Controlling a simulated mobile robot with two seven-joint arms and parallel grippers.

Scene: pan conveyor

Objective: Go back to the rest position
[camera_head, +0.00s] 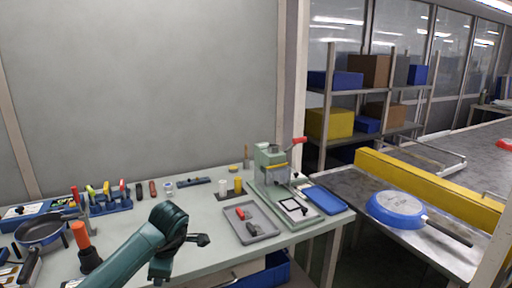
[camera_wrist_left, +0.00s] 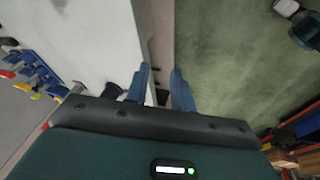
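My left gripper (camera_head: 205,240) is at the end of my dark green arm, over the front of the workbench (camera_head: 318,228) in the head view. In the left wrist view its two blue fingers (camera_wrist_left: 161,88) stand apart with nothing between them. They point past the edge of a pale surface. A blue pan (camera_head: 396,207) with a dark handle lies bottom up on the metal surface at the right, well apart from my left gripper.
A grey tray (camera_head: 262,232) with small parts and a green press (camera_head: 270,165) with a red handle stand on the bench. A dark pan (camera_head: 40,230) and several tools are at the left. A yellow rail (camera_head: 430,188) borders the conveyor. Shelves (camera_head: 375,90) stand behind.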

